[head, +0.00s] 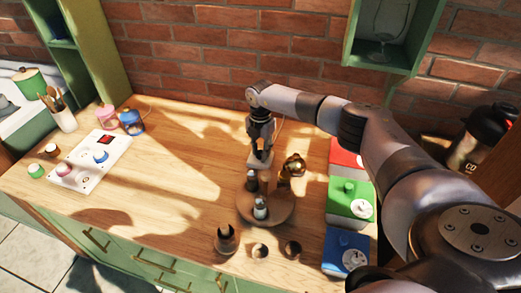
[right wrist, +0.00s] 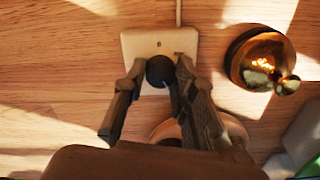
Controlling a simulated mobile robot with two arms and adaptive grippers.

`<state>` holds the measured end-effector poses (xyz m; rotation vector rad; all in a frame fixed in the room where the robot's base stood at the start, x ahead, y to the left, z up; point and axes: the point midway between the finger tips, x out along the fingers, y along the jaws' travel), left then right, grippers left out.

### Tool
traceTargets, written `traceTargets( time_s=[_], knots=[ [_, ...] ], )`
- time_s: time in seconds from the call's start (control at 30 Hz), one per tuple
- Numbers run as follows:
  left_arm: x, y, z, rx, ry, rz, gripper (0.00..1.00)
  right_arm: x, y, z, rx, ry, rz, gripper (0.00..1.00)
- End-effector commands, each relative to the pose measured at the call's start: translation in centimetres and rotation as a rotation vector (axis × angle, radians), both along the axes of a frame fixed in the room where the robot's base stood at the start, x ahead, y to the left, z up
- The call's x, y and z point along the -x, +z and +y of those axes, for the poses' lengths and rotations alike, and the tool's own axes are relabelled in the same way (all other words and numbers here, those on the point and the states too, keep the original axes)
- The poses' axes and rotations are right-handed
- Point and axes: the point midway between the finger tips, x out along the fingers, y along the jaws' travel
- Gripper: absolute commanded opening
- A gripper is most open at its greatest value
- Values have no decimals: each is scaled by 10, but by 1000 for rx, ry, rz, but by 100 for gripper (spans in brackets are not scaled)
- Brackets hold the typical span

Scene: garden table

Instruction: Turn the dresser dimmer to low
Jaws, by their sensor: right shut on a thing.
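The dimmer is a small square cream plate (right wrist: 140,42) with a round dark knob (right wrist: 159,71) and a cable leaving its top edge. In the head view the plate (head: 258,166) is partly hidden by my gripper. My right gripper (right wrist: 159,76) comes down over the knob, one finger on each side, and is shut on it. It also shows in the head view (head: 261,148). The knob's marking is too small to read, so I cannot tell its setting. My left gripper is not in view.
A brass object (head: 292,167) stands close right of the dimmer. A round wooden tray (head: 280,207) with small bottles is just in front. Red, green (head: 350,203) and blue boxes line the right side. A white panel (head: 93,158) lies left; the wooden top between is clear.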

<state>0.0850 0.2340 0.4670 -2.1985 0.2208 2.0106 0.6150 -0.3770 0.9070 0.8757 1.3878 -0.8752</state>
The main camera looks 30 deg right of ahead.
Motion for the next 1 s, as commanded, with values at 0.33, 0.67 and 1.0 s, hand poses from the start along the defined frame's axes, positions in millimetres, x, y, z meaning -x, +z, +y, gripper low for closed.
traceTargets(
  time_s=[0.33,0.67,1.0],
  knots=[
    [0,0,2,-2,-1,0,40,0,0,0,0,0,1,0],
    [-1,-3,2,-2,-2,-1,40,0,0,0,0,41,1,0],
    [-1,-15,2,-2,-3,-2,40,0,-2,0,0,271,0,0]
  ],
)
